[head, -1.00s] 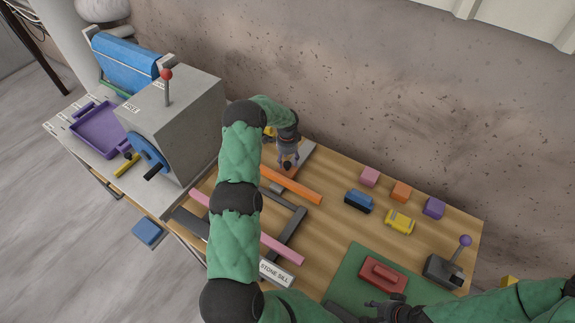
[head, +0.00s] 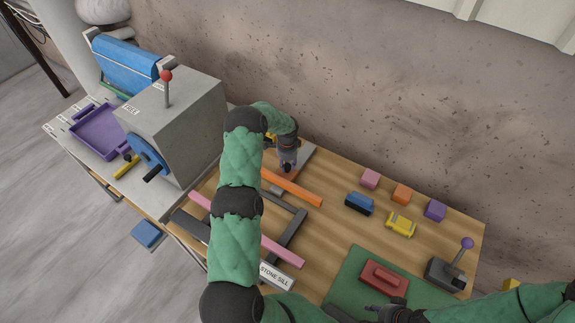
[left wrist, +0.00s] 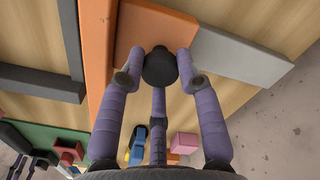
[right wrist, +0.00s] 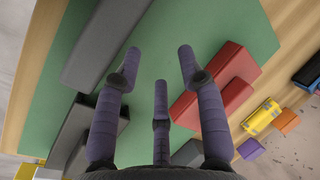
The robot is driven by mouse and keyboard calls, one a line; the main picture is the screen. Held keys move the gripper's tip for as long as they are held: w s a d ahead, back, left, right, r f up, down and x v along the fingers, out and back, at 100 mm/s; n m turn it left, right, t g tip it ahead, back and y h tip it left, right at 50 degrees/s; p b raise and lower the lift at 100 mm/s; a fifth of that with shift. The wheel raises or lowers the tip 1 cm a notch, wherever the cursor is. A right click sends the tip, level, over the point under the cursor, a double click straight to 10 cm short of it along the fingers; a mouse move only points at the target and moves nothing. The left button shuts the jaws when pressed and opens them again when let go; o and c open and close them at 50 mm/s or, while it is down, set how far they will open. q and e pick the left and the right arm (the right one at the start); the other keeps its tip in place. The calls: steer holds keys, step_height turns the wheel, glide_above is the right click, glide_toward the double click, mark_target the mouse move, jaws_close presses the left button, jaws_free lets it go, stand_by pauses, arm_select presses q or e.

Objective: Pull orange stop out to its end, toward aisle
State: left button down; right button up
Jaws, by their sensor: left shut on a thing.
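In the left wrist view the orange stop (left wrist: 150,28) is a flat orange block with a round black knob (left wrist: 160,68). It sits at the end of a grey rail (left wrist: 240,60), beside a long orange bar (left wrist: 97,50). My left gripper (left wrist: 160,75) is shut on the knob, its purple fingers around it. In the head view my left gripper (head: 287,165) hides most of the stop, next to the long orange bar (head: 290,187). My right gripper (right wrist: 160,70) is open and empty above the green mat (right wrist: 200,30).
A pink bar (head: 268,245) and dark grey frame pieces (head: 290,228) lie nearer me. Blue (head: 359,203), yellow (head: 400,224) and other small blocks stand to the right. A red block (head: 384,278) lies on the green mat. The stone wall is close behind the table.

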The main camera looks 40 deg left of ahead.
arm_select(q)
steer(key=s+d, duration=0.1)
steer(key=s, duration=1.3)
steer(key=shift+s+d, duration=0.15)
steer(key=shift+d, duration=0.15)
steer(key=shift+f, duration=0.1)
steer(key=c, duration=0.9)
jaws_free()
steer(key=shift+s, duration=0.1)
step_height(320, 180, up, 12)
steer(key=shift+r, duration=0.1)
